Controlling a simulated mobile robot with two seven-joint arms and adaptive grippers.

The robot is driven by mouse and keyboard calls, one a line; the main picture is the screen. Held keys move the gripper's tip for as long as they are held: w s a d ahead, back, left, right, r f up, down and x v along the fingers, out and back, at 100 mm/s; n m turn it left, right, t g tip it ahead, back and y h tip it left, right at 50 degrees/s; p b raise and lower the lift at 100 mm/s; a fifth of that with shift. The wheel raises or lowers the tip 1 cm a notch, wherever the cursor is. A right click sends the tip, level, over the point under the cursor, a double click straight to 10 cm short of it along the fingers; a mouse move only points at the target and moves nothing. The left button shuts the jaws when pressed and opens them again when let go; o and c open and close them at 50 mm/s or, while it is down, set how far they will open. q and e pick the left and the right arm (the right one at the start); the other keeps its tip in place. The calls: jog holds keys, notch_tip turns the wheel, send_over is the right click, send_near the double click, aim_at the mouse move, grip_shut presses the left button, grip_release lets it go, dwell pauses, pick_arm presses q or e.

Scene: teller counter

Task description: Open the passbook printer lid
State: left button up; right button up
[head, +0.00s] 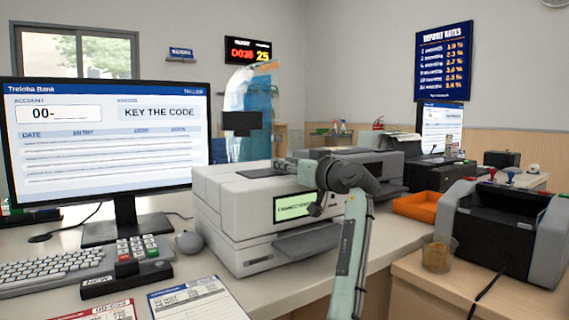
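The passbook printer (225,215) is a pale grey box on the counter at the centre, with a small green-lit screen (294,206) and a tray at its front. Its top lid (245,185) lies flat and looks closed.
A monitor (105,140), keyboard (50,272), keypad (137,252) and mouse (189,242) stand left of the printer. A second grey machine (385,160) is behind it. An orange tray (416,206), a cup (438,255) and a dark grey machine (505,225) are at right.

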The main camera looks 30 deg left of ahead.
pick_arm(q)
jog(key=shift+w+a, duration=0.1)
jog(key=shift+a, duration=0.2)
grip_shut()
dwell(0.4)
